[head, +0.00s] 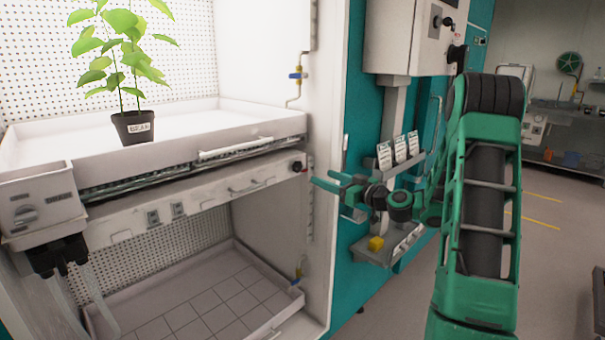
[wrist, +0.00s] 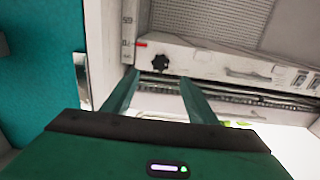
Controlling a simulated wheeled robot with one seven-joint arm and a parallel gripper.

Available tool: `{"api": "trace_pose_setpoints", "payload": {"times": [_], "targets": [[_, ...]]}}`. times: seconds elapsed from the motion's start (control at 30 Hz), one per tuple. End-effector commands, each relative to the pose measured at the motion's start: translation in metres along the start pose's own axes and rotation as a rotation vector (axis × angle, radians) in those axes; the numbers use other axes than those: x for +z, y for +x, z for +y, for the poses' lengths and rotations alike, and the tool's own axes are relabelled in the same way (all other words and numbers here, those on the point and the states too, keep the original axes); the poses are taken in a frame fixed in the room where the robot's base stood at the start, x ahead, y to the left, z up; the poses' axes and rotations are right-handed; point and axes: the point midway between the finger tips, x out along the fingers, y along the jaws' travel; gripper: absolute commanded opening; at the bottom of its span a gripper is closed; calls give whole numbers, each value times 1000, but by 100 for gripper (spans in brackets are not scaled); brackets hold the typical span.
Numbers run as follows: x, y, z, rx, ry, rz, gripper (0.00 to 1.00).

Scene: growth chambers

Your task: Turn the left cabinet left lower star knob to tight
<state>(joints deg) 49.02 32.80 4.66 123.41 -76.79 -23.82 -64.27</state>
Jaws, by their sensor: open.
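A black star knob (head: 297,166) sits at the right end of the white front rail of the cabinet's shelf, beside the right side wall. It also shows in the wrist view (wrist: 160,62), just beyond the fingertips and roughly between them. My gripper (head: 325,180) is open and empty, to the right of the knob in the head view, with its fingers pointing left. In the wrist view my gripper (wrist: 160,78) shows both fingers spread apart, and I see no contact with the knob. The knob's tightness cannot be read. No other star knob is clear.
A plant pot (head: 133,126) stands in the white tray on the shelf. The cabinet's side wall (head: 280,220) rises close to my gripper. A small ledge with a yellow block (head: 376,243) is below my wrist. Open floor lies at the right.

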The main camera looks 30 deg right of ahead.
Motion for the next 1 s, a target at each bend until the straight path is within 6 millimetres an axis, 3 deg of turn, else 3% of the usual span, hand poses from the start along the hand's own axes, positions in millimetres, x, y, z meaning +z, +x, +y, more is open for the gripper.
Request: {"api": "trace_pose_setpoints", "payload": {"times": [0.17, 0.6, 0.8, 1.0], "targets": [[-1, 17, -1, -4, -2, 4, 53], [-1, 89, -1, -2, -2, 3, 53], [-1, 104, 0, -1, -1, 1, 53], [0, 107, 0, 0, 0, 0, 53]]}}
